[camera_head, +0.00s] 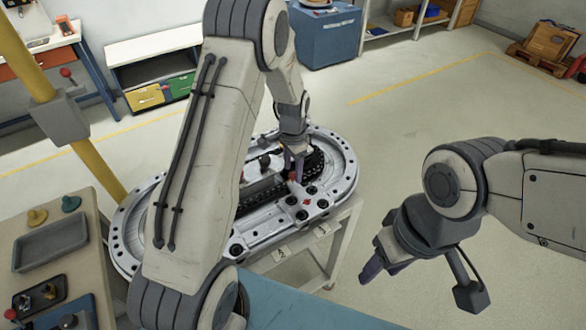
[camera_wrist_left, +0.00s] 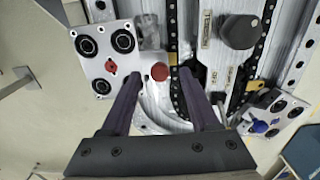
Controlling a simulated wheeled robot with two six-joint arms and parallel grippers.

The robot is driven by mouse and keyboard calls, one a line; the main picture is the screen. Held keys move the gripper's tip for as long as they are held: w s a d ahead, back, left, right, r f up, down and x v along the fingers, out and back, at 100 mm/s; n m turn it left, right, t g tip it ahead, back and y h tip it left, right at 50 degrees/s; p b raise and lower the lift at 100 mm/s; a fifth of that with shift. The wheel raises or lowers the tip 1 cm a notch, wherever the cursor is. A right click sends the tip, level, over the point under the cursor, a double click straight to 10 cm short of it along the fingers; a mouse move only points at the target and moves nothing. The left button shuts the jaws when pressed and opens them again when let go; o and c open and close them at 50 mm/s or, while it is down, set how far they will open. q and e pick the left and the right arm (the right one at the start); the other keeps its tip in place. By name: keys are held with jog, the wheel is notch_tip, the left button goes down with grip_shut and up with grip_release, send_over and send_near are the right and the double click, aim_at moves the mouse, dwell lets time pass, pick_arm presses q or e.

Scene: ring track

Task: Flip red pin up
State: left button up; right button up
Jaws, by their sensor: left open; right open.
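A round red-topped pin (camera_wrist_left: 160,71) shows in the left wrist view, beside the oval ring track. It lies between the fingertips of my left gripper (camera_wrist_left: 160,78), which are spread and apart from it in the picture. A smaller red piece (camera_wrist_left: 111,66) sits on a white plate with several black round sockets, left of the left finger. In the head view the left gripper (camera_head: 294,163) is low over the track's (camera_head: 345,170) right part, with red (camera_head: 292,176) at its fingertips. My right gripper (camera_head: 374,268) is open and empty, off to the right of the track.
A dark round knob (camera_wrist_left: 239,31) stands close to the right finger in the left wrist view. A plate with blue parts (camera_wrist_left: 272,117) lies lower right. A bench with trays (camera_head: 50,243) stands at the left in the head view.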

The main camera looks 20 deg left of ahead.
aim_at(293, 174)
pick_arm(q)
notch_tip(293, 174, up, 10)
jog(key=b, duration=0.2)
pick_arm(e)
notch_tip(293, 174, down, 3)
jog(key=shift+r, duration=0.2)
pick_arm(q)
jog(key=shift+r, duration=0.1)
